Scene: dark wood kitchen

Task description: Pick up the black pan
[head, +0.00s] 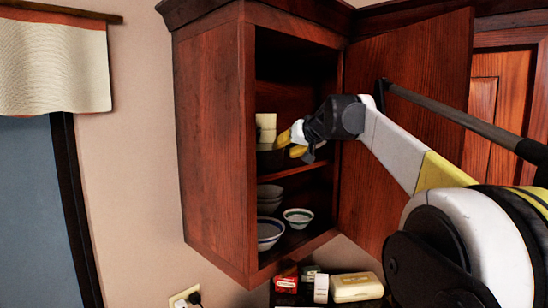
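A dark, rounded thing that looks like the black pan (270,160) sits on the upper shelf of the open wall cabinet, partly hidden by my gripper and in shadow. My gripper (291,145), with yellow fingers, reaches into the cabinet from the right and is right at the pan's near right side. The fingers are small in the picture and overlap the dark shelf, so I cannot tell whether they touch the pan or how far apart they are.
Cream stacked items (266,127) stand behind the pan. Several bowls (270,233) sit on the lower shelf. The cabinet door (405,140) stands open at the right, close behind my arm. The cabinet's left wall (215,150) bounds the space. Small boxes (355,287) lie below.

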